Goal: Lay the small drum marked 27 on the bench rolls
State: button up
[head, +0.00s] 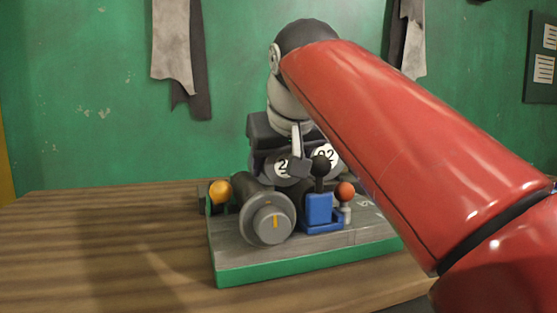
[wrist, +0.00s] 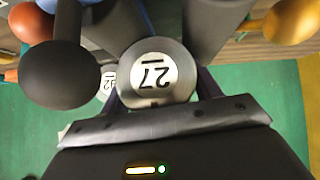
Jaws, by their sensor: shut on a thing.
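The small drum marked 27 (wrist: 152,72) is between the fingers of my gripper (wrist: 160,90) in the wrist view, its white label upside down there. In the head view its label (head: 281,167) is partly covered by a finger of my gripper (head: 292,158). My gripper is shut on this drum, above the back of the bench rolls. The front roll end (head: 268,219) is grey with an orange mark. Two dark rolls (wrist: 216,25) run away from the drum in the wrist view. I cannot tell whether the drum touches them.
Another drum with a white label (head: 328,156) ending in 2 is just right of the held one. A black-knobbed lever (head: 320,168) on a blue block, an orange-red knob (head: 345,191) and a yellow knob (head: 219,191) stand close by. The tabletop (head: 100,240) at left is clear.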

jog(key=shift+s+a+f, duration=0.1)
jog(key=shift+a+f, duration=0.3)
jog(key=shift+a, duration=0.1)
jog(key=o, duration=1)
jog(key=shift+o, duration=0.7)
jog(key=p+v, duration=0.1)
jog(key=v, duration=0.6)
jog(key=shift+d+r+p, duration=0.25)
jog(key=shift+r+p, duration=0.1)
jog(key=shift+r, duration=0.1)
jog(key=shift+s+d+r, duration=0.2)
jog(key=shift+s, duration=0.05)
